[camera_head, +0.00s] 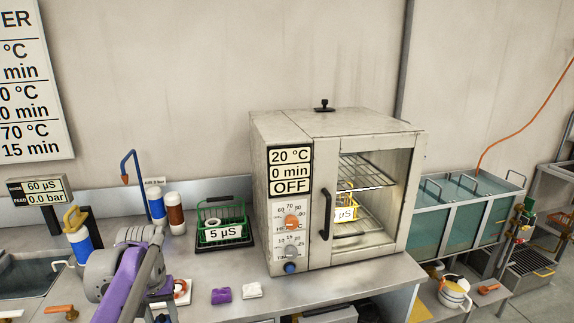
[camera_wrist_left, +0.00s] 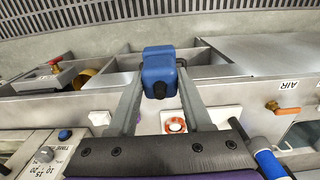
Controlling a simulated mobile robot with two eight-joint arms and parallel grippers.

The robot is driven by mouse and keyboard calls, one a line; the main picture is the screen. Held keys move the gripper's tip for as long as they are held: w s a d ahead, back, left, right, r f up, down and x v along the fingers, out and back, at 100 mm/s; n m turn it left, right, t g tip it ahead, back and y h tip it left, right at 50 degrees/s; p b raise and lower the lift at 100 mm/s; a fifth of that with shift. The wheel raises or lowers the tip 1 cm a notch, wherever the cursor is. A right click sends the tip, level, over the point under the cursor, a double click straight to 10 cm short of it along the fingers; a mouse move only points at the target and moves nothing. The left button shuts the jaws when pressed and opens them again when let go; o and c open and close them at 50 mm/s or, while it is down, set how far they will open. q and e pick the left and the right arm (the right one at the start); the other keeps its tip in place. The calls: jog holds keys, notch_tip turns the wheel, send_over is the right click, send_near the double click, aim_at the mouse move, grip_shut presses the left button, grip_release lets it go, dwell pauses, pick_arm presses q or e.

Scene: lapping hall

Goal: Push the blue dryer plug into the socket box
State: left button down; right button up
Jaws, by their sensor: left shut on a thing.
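My left gripper (camera_wrist_left: 161,88) is shut on the blue plug (camera_wrist_left: 159,68), a rounded blue block with a dark round part on its near side. It sits between the fingertips in the left wrist view. In the head view my left arm reaches in at the lower left, and its fingers and the plug are mostly hidden or cut off. The dryer (camera_head: 292,130) stands on the bench, its panel reading 20 °C, 0 min, OFF. I cannot clearly make out the socket box in either view. My right gripper is not in view.
A green basket marked 5 µS (camera_head: 222,232), a purple block (camera_head: 221,296), a white block (camera_head: 252,289) and a white piece with a red ring (camera_head: 182,289) are on the bench (camera_head: 330,285). A yellow basket (camera_head: 346,208) is inside the dryer. Blue-green tanks stand right.

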pick_arm(q)
jog(key=shift+s+d+f+p, duration=0.15)
jog(key=shift+d+f+p, duration=0.4)
jog(key=shift+f, duration=0.5)
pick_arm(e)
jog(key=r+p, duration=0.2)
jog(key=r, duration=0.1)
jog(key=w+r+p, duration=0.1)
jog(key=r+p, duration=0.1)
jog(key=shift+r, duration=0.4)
pick_arm(q)
jog(key=d+f+m, duration=0.2)
jog(key=d+f, duration=0.7)
jog(key=f, duration=0.5)
jog(key=shift+d+f+m, duration=0.15)
jog(key=shift+f+m, duration=0.1)
jog(key=shift+m, duration=0.05)
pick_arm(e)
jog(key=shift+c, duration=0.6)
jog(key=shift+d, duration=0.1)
